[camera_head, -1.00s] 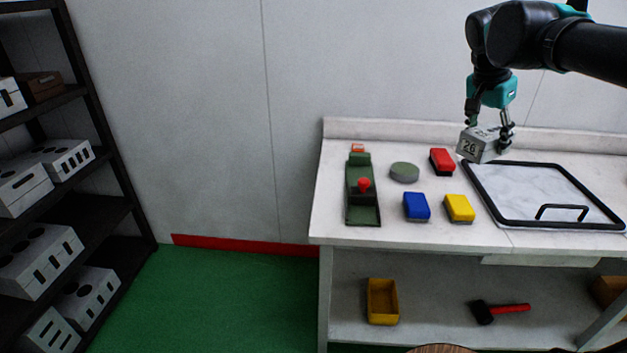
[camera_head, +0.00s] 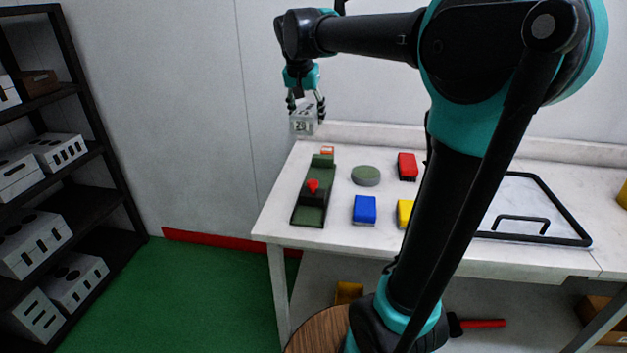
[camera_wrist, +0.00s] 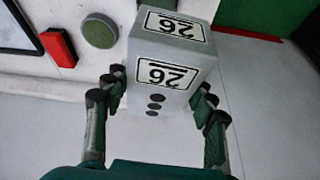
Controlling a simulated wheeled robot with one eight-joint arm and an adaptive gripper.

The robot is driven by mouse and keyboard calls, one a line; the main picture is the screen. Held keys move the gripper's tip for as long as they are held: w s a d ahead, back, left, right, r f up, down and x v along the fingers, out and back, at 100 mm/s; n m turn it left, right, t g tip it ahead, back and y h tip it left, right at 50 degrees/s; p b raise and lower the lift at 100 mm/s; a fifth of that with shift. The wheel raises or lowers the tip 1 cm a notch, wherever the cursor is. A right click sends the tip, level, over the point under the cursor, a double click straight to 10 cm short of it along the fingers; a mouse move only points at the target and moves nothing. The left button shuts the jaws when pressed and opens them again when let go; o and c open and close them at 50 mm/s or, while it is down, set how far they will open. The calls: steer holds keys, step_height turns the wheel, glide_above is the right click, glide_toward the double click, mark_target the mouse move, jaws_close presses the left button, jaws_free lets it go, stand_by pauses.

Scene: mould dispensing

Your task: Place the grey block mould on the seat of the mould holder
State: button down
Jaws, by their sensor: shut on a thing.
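The long green piece with a red knob (camera_head: 312,205), which looks like the mould holder, lies on the left of the table, below the mould in the picture. I cannot make out the holder in the wrist view.
A round green-topped disc (camera_head: 366,176), a red block (camera_head: 407,166), a blue block (camera_head: 364,209) and a partly hidden yellow block (camera_head: 404,213) lie right of the holder. A small orange piece (camera_head: 327,150) sits behind it. A shelf rack (camera_head: 98,150) stands left.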

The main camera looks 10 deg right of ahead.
steer(key=shift+n, duration=0.6)
steer(key=w+d, duration=0.2)
steer(key=w+d+f, duration=0.1)
steer(key=w, duration=0.2)
steer(key=shift+d+f, duration=0.15)
steer(key=shift+d, duration=0.25)
steer(key=shift+t, duration=0.3)
steer(key=f, duration=2)
steer(key=shift+w+d, duration=0.25)
steer(key=shift+d, duration=0.05)
steer(key=shift+f, duration=0.15)
steer(key=c, duration=0.5)
jaws_free()
steer(key=shift+c, duration=0.2)
steer(key=v, duration=1.2)
steer(key=shift+d, duration=0.25)
